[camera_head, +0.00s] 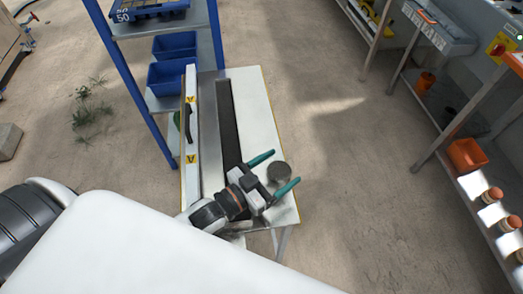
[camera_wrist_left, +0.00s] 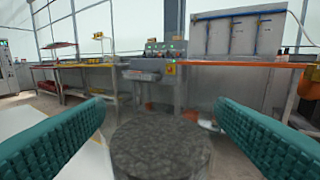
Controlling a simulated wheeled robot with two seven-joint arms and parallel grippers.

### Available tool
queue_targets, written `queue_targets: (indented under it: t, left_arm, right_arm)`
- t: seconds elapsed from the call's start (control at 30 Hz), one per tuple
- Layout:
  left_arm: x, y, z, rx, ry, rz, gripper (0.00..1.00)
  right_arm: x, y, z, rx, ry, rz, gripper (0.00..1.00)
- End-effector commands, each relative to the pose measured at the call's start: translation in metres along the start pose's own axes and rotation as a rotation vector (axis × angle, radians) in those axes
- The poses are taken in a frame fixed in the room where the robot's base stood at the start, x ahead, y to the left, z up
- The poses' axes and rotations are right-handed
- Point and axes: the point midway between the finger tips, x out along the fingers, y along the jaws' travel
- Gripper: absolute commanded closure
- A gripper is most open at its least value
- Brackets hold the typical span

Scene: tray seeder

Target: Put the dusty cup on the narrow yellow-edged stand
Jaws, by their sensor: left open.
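The dusty cup (camera_head: 280,172) is a grey, round thing near the front right corner of the narrow yellow-edged stand (camera_head: 252,100), which has a pale top. It looks set down on the stand. My left gripper (camera_head: 286,166) is open, with its two green fingers on either side of the cup. In the left wrist view the cup (camera_wrist_left: 160,148) shows mottled grey between the fingers, with a gap on both sides. Its lower part is out of that view. My right gripper is not in view.
A dark strip (camera_head: 229,120) and a metal strip lie along the stand, left of the cup. A blue-framed shelf with blue bins (camera_head: 172,77) stands at the back left. Orange-edged shelving with an orange bin (camera_head: 466,155) stands at the right, across open sandy floor.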

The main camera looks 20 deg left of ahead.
Motion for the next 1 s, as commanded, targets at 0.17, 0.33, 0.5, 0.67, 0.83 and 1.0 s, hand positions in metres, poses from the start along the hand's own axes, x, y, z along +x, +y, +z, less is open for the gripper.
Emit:
queue_targets:
  t: [0.17,0.33,0.5,0.67,0.83,1.0]
  left_arm:
    - [-0.029,-0.001,-0.003,-0.002,0.008,0.0,0.21]
    - [-0.065,-0.001,-0.003,-0.001,0.009,-0.001,0.21]
    - [-0.095,-0.001,-0.002,-0.002,0.007,0.0,0.21]
    - [-0.112,0.0,-0.002,-0.001,0.005,0.0,0.21]
    - [-0.119,0.0,-0.001,0.0,0.002,0.0,0.21]
    - [-0.119,0.0,-0.001,0.0,0.001,0.0,0.21]
  right_arm:
    - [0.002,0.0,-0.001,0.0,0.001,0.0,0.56]
    - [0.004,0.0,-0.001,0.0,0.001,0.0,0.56]
    - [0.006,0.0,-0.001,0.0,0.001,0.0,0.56]
    - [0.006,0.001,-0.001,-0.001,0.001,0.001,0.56]
    - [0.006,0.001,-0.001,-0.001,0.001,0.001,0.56]
    - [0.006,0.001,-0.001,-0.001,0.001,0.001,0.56]
